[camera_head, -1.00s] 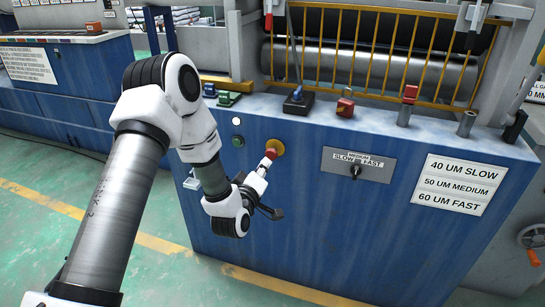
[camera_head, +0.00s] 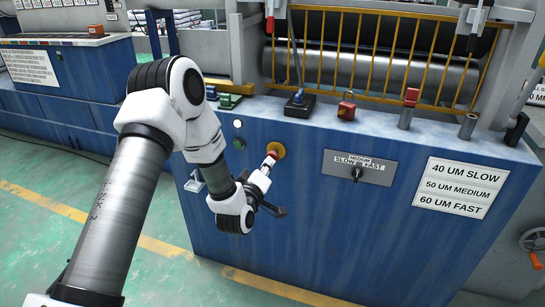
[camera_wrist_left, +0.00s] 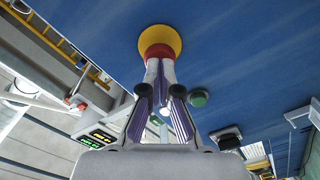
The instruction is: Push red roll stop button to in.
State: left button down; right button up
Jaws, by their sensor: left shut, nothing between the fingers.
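The red stop button (camera_head: 271,156) sits on a round yellow backing (camera_head: 278,149) on the front of the blue machine panel. My right gripper is not in view.
A green button (camera_head: 239,143) and a white lamp (camera_head: 238,124) are left of the stop button. A speed selector plate (camera_head: 342,161) and a printed sign (camera_head: 460,187) are to the right. A red-topped control (camera_head: 345,107) stands on the ledge above.

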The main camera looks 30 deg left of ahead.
pick_arm(q)
jog(key=shift+w+a, duration=0.2)
jog(key=shift+w, duration=0.5)
dwell(0.5)
jog(key=shift+s, duration=0.1)
jog(key=v, duration=0.5)
dwell(0.4)
